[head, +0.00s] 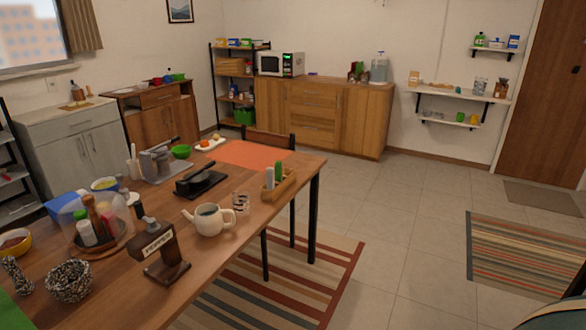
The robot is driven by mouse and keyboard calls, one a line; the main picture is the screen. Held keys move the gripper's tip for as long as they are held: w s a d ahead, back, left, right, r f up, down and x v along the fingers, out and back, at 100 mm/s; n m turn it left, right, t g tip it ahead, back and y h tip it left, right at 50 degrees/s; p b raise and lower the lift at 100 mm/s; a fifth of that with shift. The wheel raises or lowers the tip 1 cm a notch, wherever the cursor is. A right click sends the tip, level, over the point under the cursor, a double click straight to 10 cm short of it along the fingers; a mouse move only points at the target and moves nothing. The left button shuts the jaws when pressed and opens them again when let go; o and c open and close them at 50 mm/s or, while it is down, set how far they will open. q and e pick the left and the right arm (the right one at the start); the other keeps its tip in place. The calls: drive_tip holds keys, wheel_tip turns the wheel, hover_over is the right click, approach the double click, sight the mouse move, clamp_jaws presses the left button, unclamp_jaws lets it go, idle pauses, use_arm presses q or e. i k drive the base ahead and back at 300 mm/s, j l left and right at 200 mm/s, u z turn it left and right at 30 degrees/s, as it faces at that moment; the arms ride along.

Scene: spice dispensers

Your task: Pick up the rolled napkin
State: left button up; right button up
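I cannot make out a rolled napkin for certain. A wooden caddy (284,187) stands near the right edge of the dining table (232,200). It holds a white upright piece (269,180) and a green one (278,171); they are too small to tell what they are. Neither of my grippers is in view.
On the table stand a teapot (209,220), a glass (241,204), a dispenser labelled pepper (163,254), a speckled bowl (69,282) and a clear dome (97,220). An orange placemat (245,153) lies at the far end.

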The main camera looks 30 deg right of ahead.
sight(277, 164)
drive_tip(key=i+l+z, duration=0.25)
drive_tip(key=i+l, duration=0.6)
